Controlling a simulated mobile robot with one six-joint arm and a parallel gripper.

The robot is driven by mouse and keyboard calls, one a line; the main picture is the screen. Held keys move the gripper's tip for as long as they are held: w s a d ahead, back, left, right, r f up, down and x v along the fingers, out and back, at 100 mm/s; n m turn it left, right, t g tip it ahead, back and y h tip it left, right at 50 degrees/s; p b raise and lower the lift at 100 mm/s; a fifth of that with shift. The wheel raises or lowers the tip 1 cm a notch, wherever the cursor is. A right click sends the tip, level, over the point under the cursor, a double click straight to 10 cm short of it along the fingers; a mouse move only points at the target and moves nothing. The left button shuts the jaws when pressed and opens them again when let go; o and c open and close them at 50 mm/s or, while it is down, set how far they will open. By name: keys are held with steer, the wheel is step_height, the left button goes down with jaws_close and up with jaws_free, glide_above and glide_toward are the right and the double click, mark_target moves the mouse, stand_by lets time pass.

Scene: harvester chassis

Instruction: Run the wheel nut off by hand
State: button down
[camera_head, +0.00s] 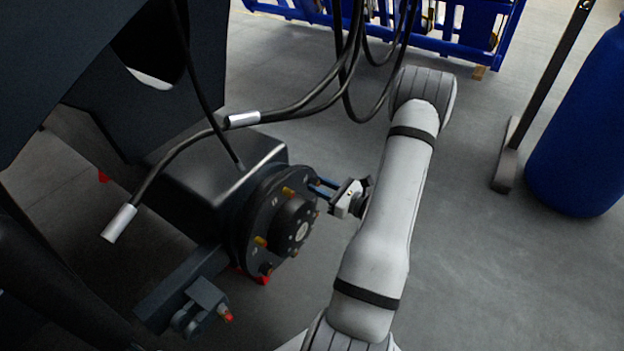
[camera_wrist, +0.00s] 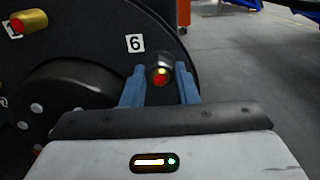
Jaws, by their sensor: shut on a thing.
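The black wheel hub (camera_head: 262,228) stands on the end of the dark axle housing, with studs around its flange. My gripper (camera_head: 318,187) reaches its upper right edge from the right. A red-ended stud tip (camera_wrist: 160,79) shows in the nut's middle. The nut sits at the flange beside a white label "6" (camera_wrist: 135,43). Where the fingers touch the nut is partly hidden.
A yellow-sleeved stud (camera_wrist: 30,22) sticks out at upper left in the wrist view. Black hoses (camera_head: 290,112) with silver ends hang above the hub. A blue barrel (camera_head: 580,130) and blue rack (camera_head: 455,30) stand beyond.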

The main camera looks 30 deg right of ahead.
steer(key=n+b, duration=0.5)
steer(key=shift+s+f+n+b, duration=0.15)
steer(key=shift+s+n+b, duration=0.15)
steer(key=shift+n+b, duration=0.1)
steer(key=c, duration=1.1)
jaws_free()
steer(key=shift+c, duration=0.9)
